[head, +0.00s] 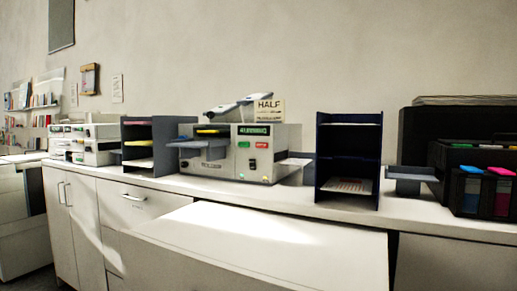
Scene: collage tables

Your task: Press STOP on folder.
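The folder (222,161) is a beige-grey machine on the counter, near the middle of the head view. Its front panel has a dark display (253,131) with green lettering too small to read surely. Below the display are a green button or label (243,145) and a red one (264,144); their lettering is too small to read. A black switch (252,164) sits lower on the front. A card reading HALF (269,106) stands on top. Neither of my grippers is in view.
Dark shelf racks stand left (151,145) and right (348,160) of the folder on the white counter (290,195). Another machine (83,143) is farther left. A black machine (455,150) and a dark holder with coloured items (484,192) are at right. A pale surface (260,245) lies in front.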

